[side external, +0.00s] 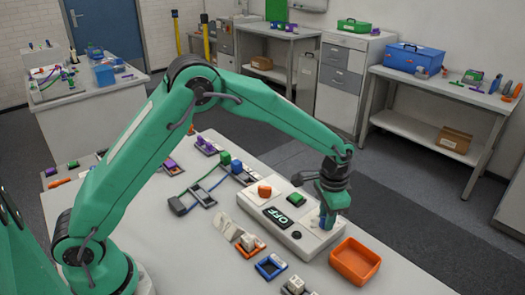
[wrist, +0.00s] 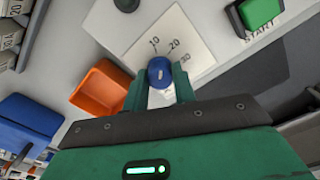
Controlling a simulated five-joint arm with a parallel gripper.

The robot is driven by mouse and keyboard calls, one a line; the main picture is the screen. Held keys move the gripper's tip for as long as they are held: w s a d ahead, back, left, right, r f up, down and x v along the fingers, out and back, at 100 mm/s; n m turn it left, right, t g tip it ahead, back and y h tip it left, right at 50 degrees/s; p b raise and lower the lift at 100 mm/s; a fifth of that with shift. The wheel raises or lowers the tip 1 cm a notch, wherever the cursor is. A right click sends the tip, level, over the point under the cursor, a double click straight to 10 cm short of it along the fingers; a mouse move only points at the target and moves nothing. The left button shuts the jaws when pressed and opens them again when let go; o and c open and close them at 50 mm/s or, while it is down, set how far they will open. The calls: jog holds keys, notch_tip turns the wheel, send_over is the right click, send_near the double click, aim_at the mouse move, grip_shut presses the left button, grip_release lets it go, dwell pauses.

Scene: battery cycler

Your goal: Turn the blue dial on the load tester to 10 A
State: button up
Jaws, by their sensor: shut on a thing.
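The load tester (side external: 290,232) is a white box on the bench. The blue dial (wrist: 160,68) sits on its pale scale plate (wrist: 185,25), which carries the numbers 10, 20 and 30. The dial has a small light mark, but I cannot tell which number it points at. My gripper (wrist: 160,82) is shut on the dial, one green finger on each side. In the side view my gripper (side external: 326,217) points down over the tester's right end and mostly hides the dial. A display (side external: 276,217) on the tester reads OFF.
A green START button (wrist: 260,10) and an orange knob (side external: 265,191) are on the tester. An orange tray (side external: 355,262) stands close beside it. A blue tray (side external: 270,266) and other small parts lie in front. Side benches are well away.

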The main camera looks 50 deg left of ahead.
jog(key=shift+n, duration=1.6)
jog(key=shift+r, duration=0.1)
jog(key=o, duration=1)
jog(key=shift+r, duration=3.9)
